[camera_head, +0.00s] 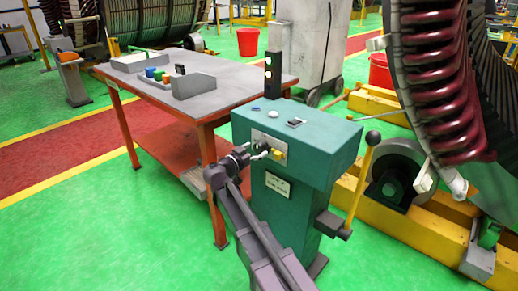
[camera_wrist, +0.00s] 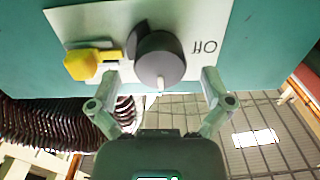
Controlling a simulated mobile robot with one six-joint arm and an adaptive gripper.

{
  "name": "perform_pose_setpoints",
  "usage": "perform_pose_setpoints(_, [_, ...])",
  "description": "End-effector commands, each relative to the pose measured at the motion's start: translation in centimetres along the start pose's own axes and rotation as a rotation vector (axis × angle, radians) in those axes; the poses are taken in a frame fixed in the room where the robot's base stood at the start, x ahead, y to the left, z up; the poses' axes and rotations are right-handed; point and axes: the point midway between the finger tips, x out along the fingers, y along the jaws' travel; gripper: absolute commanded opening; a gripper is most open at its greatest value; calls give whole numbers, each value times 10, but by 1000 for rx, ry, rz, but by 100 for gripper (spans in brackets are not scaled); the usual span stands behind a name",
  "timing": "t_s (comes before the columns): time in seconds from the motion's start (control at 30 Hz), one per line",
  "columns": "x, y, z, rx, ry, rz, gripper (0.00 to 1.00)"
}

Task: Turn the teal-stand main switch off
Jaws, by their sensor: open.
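The teal stand (camera_head: 312,138) stands upright in the middle of the head view, with a pale switch plate on its front. In the wrist view, a dark round rotary knob (camera_wrist: 160,58) sits on the plate (camera_wrist: 110,22). Its short white pointer mark faces down in the picture. An upside-down "Off" label (camera_wrist: 203,46) is right of the knob. My gripper (camera_wrist: 160,88) is open, with one finger on each side of the knob and its tips close to the plate. I cannot tell whether they touch the knob. In the head view, my gripper (camera_head: 258,150) hides the knob.
A yellow control (camera_wrist: 88,64) sits left of the knob in the wrist view. A lamp post (camera_head: 272,75) rises behind the stand with lit lamps. A lever (camera_head: 358,180) is at the stand's right side. A grey worktable (camera_head: 230,95) stands behind left. Green floor is clear at left.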

Motion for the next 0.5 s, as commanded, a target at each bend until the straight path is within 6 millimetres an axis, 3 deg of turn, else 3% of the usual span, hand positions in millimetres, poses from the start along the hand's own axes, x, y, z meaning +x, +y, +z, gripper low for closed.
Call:
perform_pose_setpoints(0.2, [13, 0, 0, 0, 0, 0, 100])
perform_pose_setpoints(0.5, [14, 0, 0, 0, 0, 0, 100])
